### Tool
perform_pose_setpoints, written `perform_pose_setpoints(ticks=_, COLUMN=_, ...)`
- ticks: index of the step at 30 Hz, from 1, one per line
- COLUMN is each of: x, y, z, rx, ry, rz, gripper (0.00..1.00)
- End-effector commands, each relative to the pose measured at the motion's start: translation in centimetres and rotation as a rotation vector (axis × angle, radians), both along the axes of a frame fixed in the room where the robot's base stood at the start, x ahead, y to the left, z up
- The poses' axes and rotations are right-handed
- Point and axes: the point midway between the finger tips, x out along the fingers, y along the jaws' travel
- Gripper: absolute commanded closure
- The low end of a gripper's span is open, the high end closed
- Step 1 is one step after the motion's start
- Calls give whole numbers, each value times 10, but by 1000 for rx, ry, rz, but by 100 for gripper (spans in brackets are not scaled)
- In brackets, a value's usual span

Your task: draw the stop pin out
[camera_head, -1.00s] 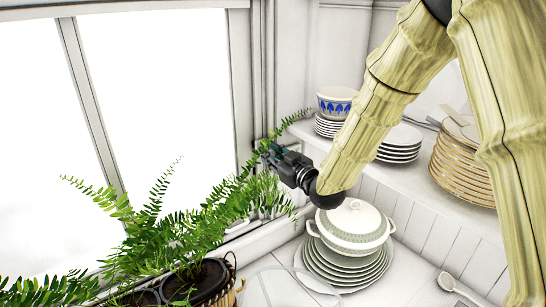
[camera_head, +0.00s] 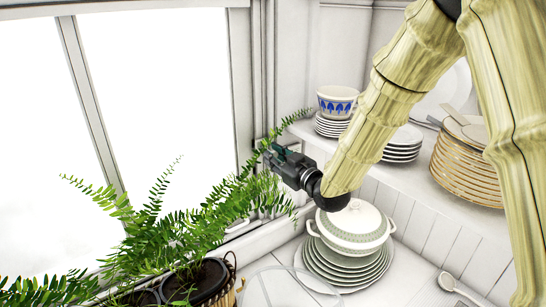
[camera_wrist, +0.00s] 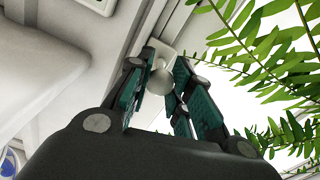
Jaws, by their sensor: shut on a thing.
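The stop pin shows in the wrist view as a pale round knob (camera_wrist: 161,80) in front of a small light plate (camera_wrist: 157,58) on the window frame. My gripper (camera_wrist: 160,88) has its two dark green fingers on either side of the knob and is shut on it. In the head view my gripper (camera_head: 268,156) is at the window frame's right edge, partly among fern fronds. The knob is hidden there. How far the pin sits in its plate cannot be told.
A potted fern (camera_head: 222,205) reaches up beside my gripper. A lidded tureen (camera_head: 352,226) stands on stacked plates below my arm. A shelf (camera_head: 400,172) at right holds a blue-patterned bowl (camera_head: 337,101) and plate stacks (camera_head: 462,165). The window (camera_head: 165,90) is at left.

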Motion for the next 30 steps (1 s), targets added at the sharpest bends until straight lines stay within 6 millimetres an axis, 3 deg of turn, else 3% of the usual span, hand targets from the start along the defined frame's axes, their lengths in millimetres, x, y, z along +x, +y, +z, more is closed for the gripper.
perform_pose_setpoints(ticks=24, x=-11, y=-9, z=-1, rx=0, ry=1, rz=-2, gripper=100)
perform_pose_setpoints(ticks=25, x=-11, y=-9, z=-1, rx=0, ry=2, rz=-2, gripper=77)
perform_pose_setpoints(ticks=28, x=-11, y=-9, z=-1, rx=0, ry=1, rz=-1, gripper=59)
perform_pose_setpoints(ticks=30, x=-11, y=-8, z=0, rx=0, ry=1, rz=-1, gripper=57)
